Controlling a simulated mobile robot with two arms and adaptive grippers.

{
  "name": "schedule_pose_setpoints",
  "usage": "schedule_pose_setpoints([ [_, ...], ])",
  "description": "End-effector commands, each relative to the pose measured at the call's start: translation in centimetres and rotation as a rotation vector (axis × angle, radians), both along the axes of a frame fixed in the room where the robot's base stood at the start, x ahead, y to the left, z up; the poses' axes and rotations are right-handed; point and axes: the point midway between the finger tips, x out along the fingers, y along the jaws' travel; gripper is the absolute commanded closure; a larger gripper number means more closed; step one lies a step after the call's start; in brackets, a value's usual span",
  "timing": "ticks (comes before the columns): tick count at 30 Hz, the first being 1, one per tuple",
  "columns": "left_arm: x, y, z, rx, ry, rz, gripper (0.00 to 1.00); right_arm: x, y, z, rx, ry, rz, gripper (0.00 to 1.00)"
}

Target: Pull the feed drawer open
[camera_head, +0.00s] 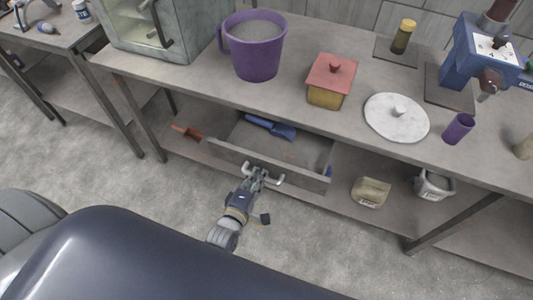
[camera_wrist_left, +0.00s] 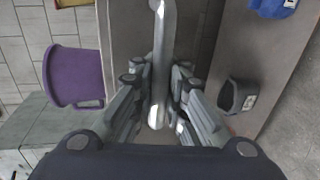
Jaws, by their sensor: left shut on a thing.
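The feed drawer (camera_head: 225,153) sits under the workbench top and stands out from it, its inside showing from above. A blue scoop (camera_head: 270,127) lies in it toward the back. A pale bar handle (camera_head: 277,181) is on the drawer front. My left gripper (camera_head: 257,175) is shut on this handle, which passes between its two fingers in the left wrist view (camera_wrist_left: 160,50). My right gripper is in neither view.
A purple mug (camera_head: 255,60), a red-lidded box (camera_head: 328,85), a white round lid (camera_head: 396,118) and a blue machine (camera_head: 478,50) stand on the bench (camera_head: 200,95). The lower shelf holds a beige sack (camera_head: 371,192) and a grey pail (camera_head: 433,186). The floor in front is clear.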

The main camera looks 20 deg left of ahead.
Motion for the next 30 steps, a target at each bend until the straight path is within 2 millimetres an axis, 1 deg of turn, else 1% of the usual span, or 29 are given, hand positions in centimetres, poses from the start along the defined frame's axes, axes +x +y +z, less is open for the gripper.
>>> schedule_pose_setpoints([
  [1, -1.4, 0.1, 0.3, 0.001, 0.003, -0.001, 1.00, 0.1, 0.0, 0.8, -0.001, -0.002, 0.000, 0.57],
  [6, -4.8, 0.2, 0.2, 0.002, 0.000, -0.001, 1.00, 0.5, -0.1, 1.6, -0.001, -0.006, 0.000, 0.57],
  [12, -7.3, 0.3, 0.2, 0.002, -0.003, 0.000, 1.00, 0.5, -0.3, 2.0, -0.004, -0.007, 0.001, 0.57],
  [18, -8.4, 0.3, 0.2, 0.001, -0.005, 0.000, 1.00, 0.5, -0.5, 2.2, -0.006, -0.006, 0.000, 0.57],
  [29, -8.5, 0.3, 0.2, 0.001, -0.007, 0.000, 1.00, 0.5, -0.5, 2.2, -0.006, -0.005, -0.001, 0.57],
  [30, -8.5, 0.3, 0.2, 0.001, -0.007, 0.000, 0.88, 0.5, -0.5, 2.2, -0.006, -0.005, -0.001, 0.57],
])
